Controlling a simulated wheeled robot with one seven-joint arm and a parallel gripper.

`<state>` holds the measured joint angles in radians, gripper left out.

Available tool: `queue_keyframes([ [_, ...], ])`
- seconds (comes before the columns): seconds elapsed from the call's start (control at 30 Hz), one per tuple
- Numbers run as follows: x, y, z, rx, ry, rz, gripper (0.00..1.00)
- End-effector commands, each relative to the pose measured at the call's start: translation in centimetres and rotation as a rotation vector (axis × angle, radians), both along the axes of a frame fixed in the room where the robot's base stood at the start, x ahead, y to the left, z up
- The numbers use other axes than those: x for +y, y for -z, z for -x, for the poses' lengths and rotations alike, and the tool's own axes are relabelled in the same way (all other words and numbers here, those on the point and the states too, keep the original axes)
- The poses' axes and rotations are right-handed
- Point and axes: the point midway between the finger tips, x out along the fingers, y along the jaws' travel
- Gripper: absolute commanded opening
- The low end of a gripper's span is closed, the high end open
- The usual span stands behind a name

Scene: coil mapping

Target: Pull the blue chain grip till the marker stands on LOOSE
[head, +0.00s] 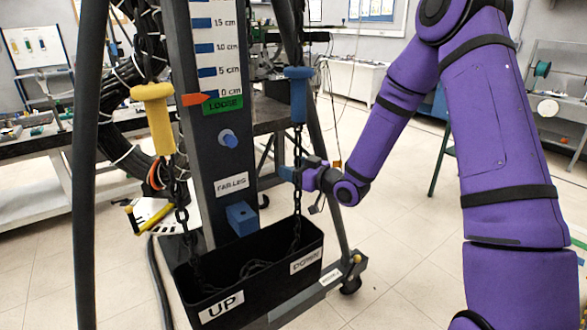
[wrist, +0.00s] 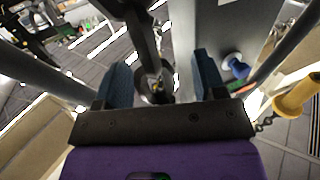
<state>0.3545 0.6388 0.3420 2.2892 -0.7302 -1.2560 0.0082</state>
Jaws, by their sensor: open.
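The blue chain grip (head: 298,92) hangs upright on a dark chain to the right of the scale post. The orange marker (head: 194,99) points right, level with the 0 cm line and the upper edge of the green LOOSE label (head: 223,105). My gripper (head: 290,173) is beside the blue grip's chain, well below the grip. In the wrist view its blue fingers (wrist: 163,85) are spread apart, with nothing clearly held between them. I cannot tell whether they touch the chain. The blue grip is not clear in the wrist view.
A yellow grip (head: 154,115) hangs left of the post and shows at the right of the wrist view (wrist: 296,97). A black chain bin (head: 255,285), labelled UP and DOWN, stands below. A blue knob (head: 228,139) juts from the post. Dark frame legs (head: 88,180) flank it.

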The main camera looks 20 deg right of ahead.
Motion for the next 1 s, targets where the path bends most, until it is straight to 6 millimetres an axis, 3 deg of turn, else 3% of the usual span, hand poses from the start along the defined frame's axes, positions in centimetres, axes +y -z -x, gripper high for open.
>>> queue_keyframes([
  [0.17,-0.5,0.0,0.7,0.0,0.001,0.0,0.64],
  [0.7,-5.8,0.0,7.8,0.0,0.002,0.001,0.64],
  [1.0,-6.4,0.0,8.8,0.0,0.0,0.0,0.64],
])
